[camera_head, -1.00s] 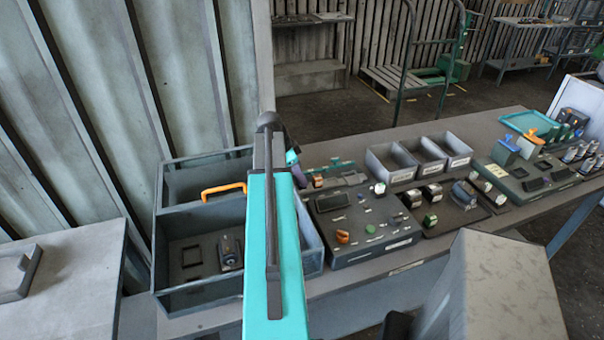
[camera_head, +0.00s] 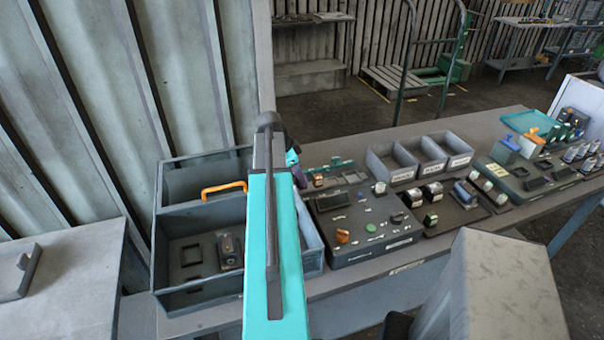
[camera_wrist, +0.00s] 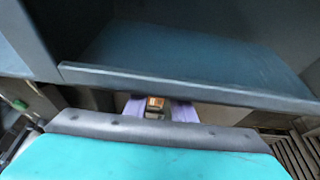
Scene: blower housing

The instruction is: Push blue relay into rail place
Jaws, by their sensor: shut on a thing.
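My gripper (camera_wrist: 158,110) shows in the wrist view as two purple fingers, partly hidden by my own wrist. It is shut on a small block (camera_wrist: 154,103) with a copper-brown top. I cannot tell whether this block is the blue relay, as its sides are hidden. In the head view my arm covers most of my gripper (camera_head: 297,172); a purple part shows at the left end of a low teal-and-grey fixture (camera_head: 343,173). This fixture may hold the rail place. A small copper-topped block (camera_head: 318,180) shows right beside the purple part. Contact there cannot be made out.
A grey divided bin (camera_head: 170,245) with an orange handle (camera_head: 224,190) stands left of my arm. A dark panel of small parts (camera_head: 365,225) lies in front of the fixture. In the wrist view a dark wall edge (camera_wrist: 190,87) crosses close above the fingers.

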